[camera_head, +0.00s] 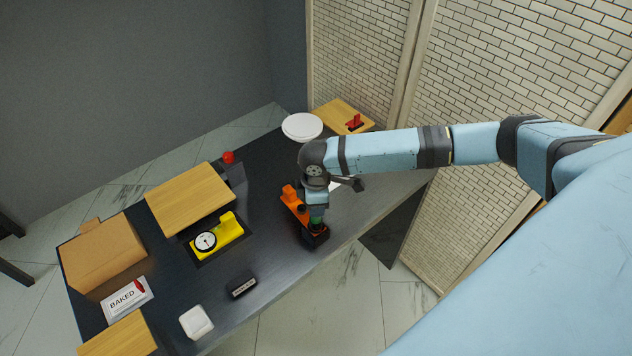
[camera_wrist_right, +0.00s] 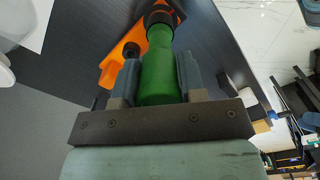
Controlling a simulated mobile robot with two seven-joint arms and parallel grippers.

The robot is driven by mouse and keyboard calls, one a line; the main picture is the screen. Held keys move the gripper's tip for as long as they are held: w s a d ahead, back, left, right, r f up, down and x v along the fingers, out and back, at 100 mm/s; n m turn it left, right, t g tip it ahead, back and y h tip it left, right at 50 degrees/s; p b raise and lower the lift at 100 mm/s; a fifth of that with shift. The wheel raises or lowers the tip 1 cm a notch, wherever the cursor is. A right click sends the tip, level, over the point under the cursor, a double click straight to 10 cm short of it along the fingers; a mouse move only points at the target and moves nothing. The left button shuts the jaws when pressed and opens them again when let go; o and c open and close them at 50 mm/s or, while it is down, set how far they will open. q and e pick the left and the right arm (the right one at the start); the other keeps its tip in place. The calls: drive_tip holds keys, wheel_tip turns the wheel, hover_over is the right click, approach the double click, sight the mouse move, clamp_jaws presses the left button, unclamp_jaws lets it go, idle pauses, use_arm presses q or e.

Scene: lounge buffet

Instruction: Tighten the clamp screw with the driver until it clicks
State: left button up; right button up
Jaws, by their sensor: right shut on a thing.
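My right gripper (camera_head: 316,198) is shut on the driver, whose green handle (camera_wrist_right: 160,75) shows clearly between the two fingers in the wrist view. In the head view only a bit of the green driver (camera_head: 317,213) shows below the fingers. The driver points down at the orange clamp (camera_head: 289,196), which lies on the dark table; the clamp also shows in the wrist view (camera_wrist_right: 113,65). A dark collar (camera_wrist_right: 161,17) is at the driver's far end. The clamp screw is hidden, so I cannot tell whether the tip sits in it. My left gripper is not in view.
On the dark table (camera_head: 268,262) left of the clamp are a yellow gauge stand (camera_head: 230,228), a wooden board (camera_head: 188,198), a brown box (camera_head: 100,252) and a small black block (camera_head: 241,288). A white plate (camera_head: 302,126) is behind. The table's front edge is close to the clamp.

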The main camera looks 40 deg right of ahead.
drive_tip(key=shift+f, duration=0.15)
drive_tip(key=o, duration=1.2)
drive_tip(key=shift+c, duration=0.2)
wheel_tip(320, 180, up, 12)
drive_tip(key=shift+r+b, duration=0.2)
drive_tip(key=shift+b, duration=0.75)
drive_tip(key=shift+r, duration=0.65)
